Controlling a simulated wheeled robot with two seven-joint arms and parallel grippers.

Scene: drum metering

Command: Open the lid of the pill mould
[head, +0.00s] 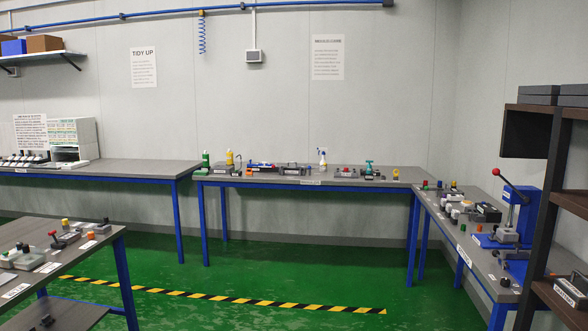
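Neither of my grippers shows in the head view. I cannot pick out the pill mould for sure, because the items on the benches are small and far off. Small devices, among them a grey one (292,169), stand on the back middle bench (330,181). More small devices, including a dark grey block (487,212), stand on the right bench (440,226). Other small items, including a dark piece with a red knob (57,241), are on the near left table (98,248). No open or shut lid can be made out.
A blue press (521,215) with a red-knobbed lever stands on the right bench beside a dark shelf rack (545,200). Another bench (135,170) runs along the back left. The green floor (250,265) between the benches is clear, with a yellow-black stripe (230,298) across it.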

